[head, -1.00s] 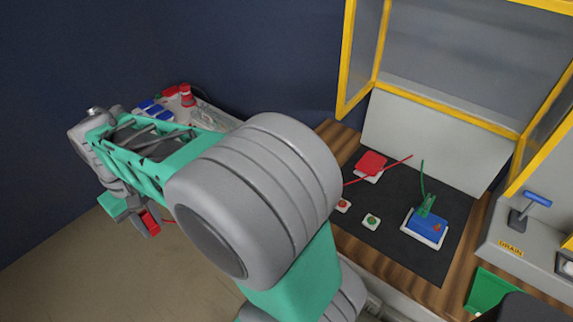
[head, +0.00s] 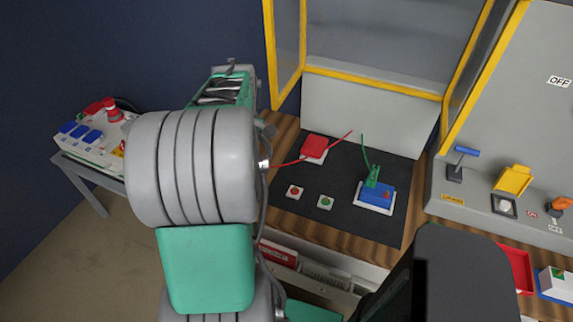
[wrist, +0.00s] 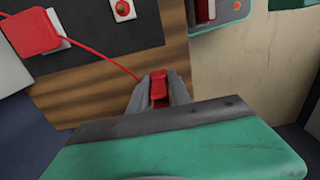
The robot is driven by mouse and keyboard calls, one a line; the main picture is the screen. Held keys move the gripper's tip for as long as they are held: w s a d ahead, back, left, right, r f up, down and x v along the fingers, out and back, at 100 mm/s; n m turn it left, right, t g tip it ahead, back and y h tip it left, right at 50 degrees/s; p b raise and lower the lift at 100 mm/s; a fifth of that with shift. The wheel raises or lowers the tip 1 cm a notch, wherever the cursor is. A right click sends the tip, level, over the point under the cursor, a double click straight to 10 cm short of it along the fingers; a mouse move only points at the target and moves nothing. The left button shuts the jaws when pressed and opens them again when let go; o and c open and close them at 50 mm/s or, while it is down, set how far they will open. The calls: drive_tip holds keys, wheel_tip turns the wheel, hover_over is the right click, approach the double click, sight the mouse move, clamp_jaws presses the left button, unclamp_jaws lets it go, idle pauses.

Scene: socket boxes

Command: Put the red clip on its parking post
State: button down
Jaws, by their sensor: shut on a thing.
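In the wrist view my gripper (wrist: 159,92) is shut on the red clip (wrist: 158,84), at the wooden table edge. A thin red cable runs from the clip to the red box (wrist: 30,32), which also shows in the head view (head: 314,147). A small white square with a red round top (head: 294,191), apparently the red parking post, sits on the dark mat. It shows at the top of the wrist view (wrist: 122,9), apart from the clip. My arm hides the gripper and clip in the head view.
A similar square with a green top (head: 325,202) is beside the red one. A green clip (head: 372,176) stands on a blue box (head: 378,194). Yellow-framed panels (head: 375,83) rise behind the mat (head: 325,178). A side table (head: 85,185) stands at left.

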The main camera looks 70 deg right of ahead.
hover_over(296, 188)
drive_tip(key=shift+w+f, duration=0.15)
drive_tip(key=shift+f, duration=0.2)
wheel_tip(296, 188, down, 4)
drive_tip(key=b, duration=0.3)
drive_tip(key=shift+r, duration=0.15)
drive_tip(key=shift+r+p, duration=0.2)
drive_tip(key=shift+p, duration=0.1)
drive_tip(key=shift+f, duration=0.4)
drive_tip(key=shift+f+b, duration=0.35)
drive_tip(key=shift+f, duration=0.3)
drive_tip(key=shift+f, duration=0.15)
